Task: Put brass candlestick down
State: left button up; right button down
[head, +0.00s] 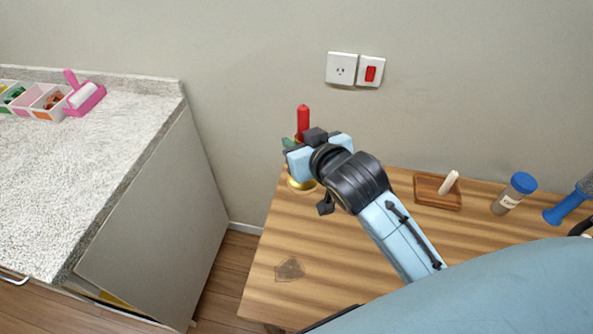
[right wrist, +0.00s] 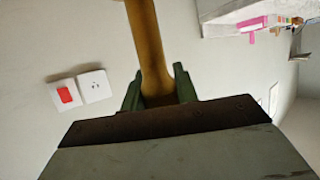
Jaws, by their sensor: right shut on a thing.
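The brass candlestick with a red candle (head: 303,118) is at the back left corner of the wooden table (head: 330,255). Its round brass base (head: 300,184) shows below my right gripper (head: 290,146). Whether the base touches the table top is hard to tell. In the right wrist view the brass stem (right wrist: 148,45) stands between the two green fingers of my right gripper (right wrist: 160,92), which is shut on it. My gripper and wrist hide the middle of the candlestick in the head view. My left gripper is not in view.
A wooden tray (head: 425,200) with a white stick, a blue-capped jar (head: 513,194) and a blue-handled brush (head: 569,207) stand along the table's right. A dark patch (head: 290,269) marks the front left. A speckled counter (head: 95,150) stands left, across a gap.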

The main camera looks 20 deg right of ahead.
jog(key=w+d+f+p, duration=0.2)
jog(key=w+d+f, duration=0.3)
jog(key=w, duration=0.4)
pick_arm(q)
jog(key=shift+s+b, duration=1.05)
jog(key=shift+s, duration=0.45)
pick_arm(e)
notch_tip(320, 180, down, 10)
jog(key=shift+w+y, duration=0.4)
jog(key=shift+w, duration=0.05)
jog(key=shift+f, duration=0.15)
jog(key=shift+f, duration=0.1)
jog(key=c, duration=1.1)
grip_release()
jog(key=shift+o, duration=0.2)
